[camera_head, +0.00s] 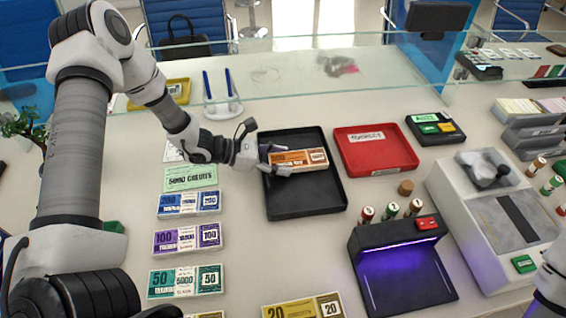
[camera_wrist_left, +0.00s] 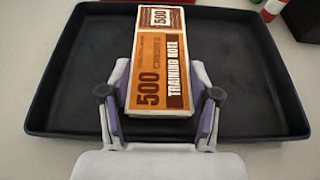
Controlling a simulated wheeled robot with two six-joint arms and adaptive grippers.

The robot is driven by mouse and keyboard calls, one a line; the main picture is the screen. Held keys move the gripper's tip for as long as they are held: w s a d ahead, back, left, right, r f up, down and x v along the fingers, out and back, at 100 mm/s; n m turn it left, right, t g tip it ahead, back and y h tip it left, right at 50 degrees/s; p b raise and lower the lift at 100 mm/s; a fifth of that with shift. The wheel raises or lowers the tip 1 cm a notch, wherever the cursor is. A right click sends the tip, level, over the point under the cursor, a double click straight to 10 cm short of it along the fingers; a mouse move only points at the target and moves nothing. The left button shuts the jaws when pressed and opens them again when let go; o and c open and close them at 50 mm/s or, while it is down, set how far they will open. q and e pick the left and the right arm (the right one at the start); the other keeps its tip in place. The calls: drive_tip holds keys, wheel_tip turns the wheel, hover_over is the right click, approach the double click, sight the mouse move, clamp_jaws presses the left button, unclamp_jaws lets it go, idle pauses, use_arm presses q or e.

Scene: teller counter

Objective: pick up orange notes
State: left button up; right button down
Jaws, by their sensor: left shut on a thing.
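The orange notes (camera_head: 298,160) are a banded stack marked 500, at the black tray (camera_head: 305,204). My left gripper (camera_head: 272,162) is shut on the left end of the stack. In the left wrist view the orange notes (camera_wrist_left: 163,62) lie lengthwise between the two fingers of the left gripper (camera_wrist_left: 160,108), over the black tray (camera_wrist_left: 70,70). I cannot tell whether the stack touches the tray floor. Only a white part of my right arm shows at the lower right edge; its fingers are out of view.
Blue (camera_head: 188,203), purple (camera_head: 187,238) and teal (camera_head: 186,281) note stacks line the left. A yellow stack (camera_head: 303,307) lies at the front. A red tray (camera_head: 375,150) stands right of the black tray. A purple-lit device (camera_head: 402,272) and a glass screen (camera_head: 300,75) bound the space.

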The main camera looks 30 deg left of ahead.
use_arm(q)
wheel_tip(320, 180, up, 2)
drive_tip(key=shift+s+d+r, duration=0.1)
drive_tip(key=shift+r, duration=0.1)
drive_tip(key=s+d+b, duration=0.1)
drive_tip(key=s+d, duration=0.2)
drive_tip(key=s+d+b, duration=0.1)
drive_tip(key=s+d, duration=0.2)
drive_tip(key=s+d+b, duration=0.1)
drive_tip(key=s+d, duration=0.1)
drive_tip(key=s, duration=0.2)
drive_tip(key=shift+s+d+r+b, duration=0.1)
drive_tip(key=shift+d+r+b, duration=0.25)
drive_tip(key=shift+d, duration=0.05)
drive_tip(key=shift+s+d+r+p, duration=0.35)
drive_tip(key=shift+s+d+p, duration=0.05)
drive_tip(key=shift+s+d, duration=0.4)
drive_tip(key=shift+s, duration=0.05)
